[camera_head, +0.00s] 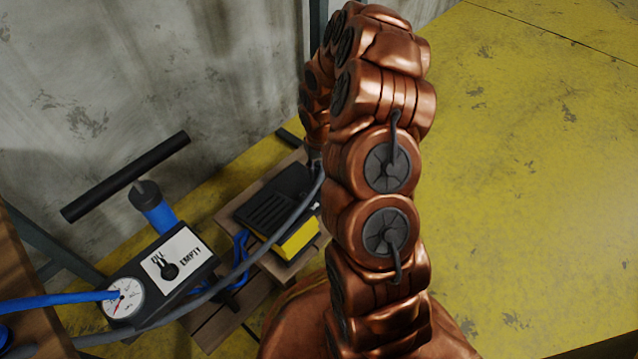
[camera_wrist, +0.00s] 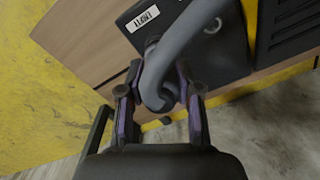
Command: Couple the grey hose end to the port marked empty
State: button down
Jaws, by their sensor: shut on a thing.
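The grey hose (camera_wrist: 187,40) arcs down across the wrist view to its end (camera_wrist: 158,97), between the two fingers of my gripper (camera_wrist: 160,105). My gripper is shut on the hose end. A black housing (camera_wrist: 225,58) with a white label reading EMPTY (camera_wrist: 143,17) lies just beyond the fingers. The hose covers part of that face; I cannot tell whether the end touches a port. In the head view my gripper is hidden behind my copper arm, and the grey hose (camera_head: 262,245) runs up from the lower left to behind it.
In the head view, a pump with a FILL/EMPTY plate (camera_head: 178,262), a gauge (camera_head: 124,297) and a black T-handle (camera_head: 125,178) stands left of the black and yellow unit (camera_head: 275,207). A wall rises behind. Yellow floor (camera_head: 540,180) is clear on the right.

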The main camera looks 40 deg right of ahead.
jog(key=shift+f, duration=0.45)
dwell(0.5)
jog(key=c, duration=0.7)
grip_release()
jog(key=shift+r, duration=0.15)
